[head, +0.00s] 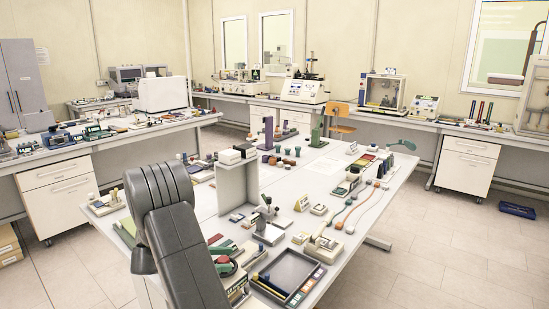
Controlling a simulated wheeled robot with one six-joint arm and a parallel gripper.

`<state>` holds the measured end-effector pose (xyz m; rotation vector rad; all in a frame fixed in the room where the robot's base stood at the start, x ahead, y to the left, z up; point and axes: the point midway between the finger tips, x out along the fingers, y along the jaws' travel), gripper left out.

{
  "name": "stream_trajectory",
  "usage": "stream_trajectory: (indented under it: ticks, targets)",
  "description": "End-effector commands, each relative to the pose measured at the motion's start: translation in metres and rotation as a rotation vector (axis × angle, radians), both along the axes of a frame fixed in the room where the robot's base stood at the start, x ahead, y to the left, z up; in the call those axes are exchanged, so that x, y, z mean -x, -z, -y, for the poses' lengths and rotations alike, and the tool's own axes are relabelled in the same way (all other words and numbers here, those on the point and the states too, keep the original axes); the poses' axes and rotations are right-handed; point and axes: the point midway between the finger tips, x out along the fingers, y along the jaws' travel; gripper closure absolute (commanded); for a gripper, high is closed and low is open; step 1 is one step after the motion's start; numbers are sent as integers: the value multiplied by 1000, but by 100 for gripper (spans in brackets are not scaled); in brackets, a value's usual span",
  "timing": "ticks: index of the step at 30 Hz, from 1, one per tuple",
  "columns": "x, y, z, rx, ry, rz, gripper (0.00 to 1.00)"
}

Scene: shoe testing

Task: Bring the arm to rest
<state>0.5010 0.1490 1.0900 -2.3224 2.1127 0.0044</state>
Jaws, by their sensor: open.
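My arm (178,235) shows as dark grey links at the lower left of the head view. It rises in front of the near end of the middle table (345,238) and hides part of it. My gripper does not show in this view, so I cannot see its fingers or anything between them.
The middle table is crowded with small items, among them a dark tray (287,272), a grey upright stand (237,185) and a purple post (268,132). Benches with instruments line the walls. An orange chair (340,113) stands behind the table.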

Motion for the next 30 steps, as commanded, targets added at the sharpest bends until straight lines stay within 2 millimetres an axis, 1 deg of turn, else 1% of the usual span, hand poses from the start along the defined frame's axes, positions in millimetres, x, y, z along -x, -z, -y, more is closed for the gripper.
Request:
stream_trajectory:
  ticks: [1,6,20,30]
  targets:
    - [0,5,1,0,-6,3,48]
    - [-1,5,0,-1,-28,3,48]
    - [1,4,0,3,-99,4,48]
    - [2,0,1,7,-188,3,48]
